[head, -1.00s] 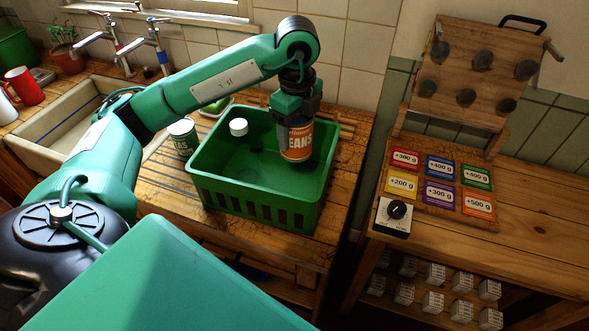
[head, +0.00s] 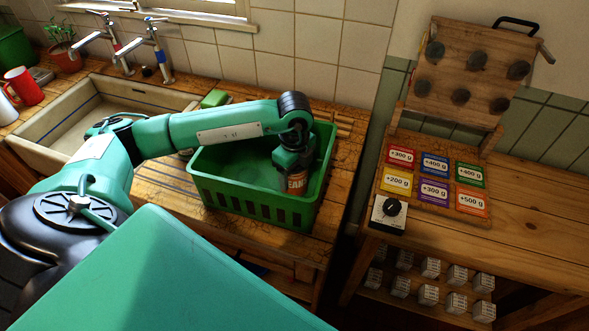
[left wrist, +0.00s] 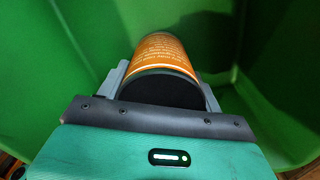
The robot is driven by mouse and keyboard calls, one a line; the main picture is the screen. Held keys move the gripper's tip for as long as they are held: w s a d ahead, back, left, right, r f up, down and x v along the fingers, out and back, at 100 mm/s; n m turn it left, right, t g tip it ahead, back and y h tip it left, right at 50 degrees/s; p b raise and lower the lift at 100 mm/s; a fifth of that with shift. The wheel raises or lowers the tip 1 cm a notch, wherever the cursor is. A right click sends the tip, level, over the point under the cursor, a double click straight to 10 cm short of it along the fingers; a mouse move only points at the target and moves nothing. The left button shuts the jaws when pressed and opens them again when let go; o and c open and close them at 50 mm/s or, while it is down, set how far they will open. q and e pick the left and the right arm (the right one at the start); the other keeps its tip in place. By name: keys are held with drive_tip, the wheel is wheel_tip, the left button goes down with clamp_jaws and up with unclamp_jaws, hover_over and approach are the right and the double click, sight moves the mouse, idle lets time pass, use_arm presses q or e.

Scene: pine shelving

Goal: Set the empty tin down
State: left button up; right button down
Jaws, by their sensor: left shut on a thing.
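The tin (head: 297,184) has an orange label and is down inside the green crate (head: 250,205), near its right end. In the left wrist view the tin (left wrist: 160,55) lies between the fingers, with its dark round end toward the camera and green crate walls around it. My left gripper (head: 294,170) points down into the crate and is shut on the tin. The tin's lower part is hidden by the crate's front wall, so I cannot tell whether it touches the crate floor. My right gripper is not in view.
A sink (head: 95,115) with two taps stands at the left, with a red mug (head: 24,86) beside it. A wooden bench at the right holds coloured weight cards (head: 435,165) and a dial box (head: 390,213). My left arm hides part of the crate.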

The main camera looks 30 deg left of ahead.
use_arm(q)
drive_tip(key=shift+f, duration=0.1)
drive_tip(key=o, duration=1)
drive_tip(key=shift+r, duration=0.3)
wheel_tip(320, 180, up, 11)
drive_tip(key=b, duration=0.3)
drive_tip(key=shift+w+f, duration=0.1)
drive_tip(key=shift+f, duration=0.1)
drive_tip(key=shift+r, duration=0.55)
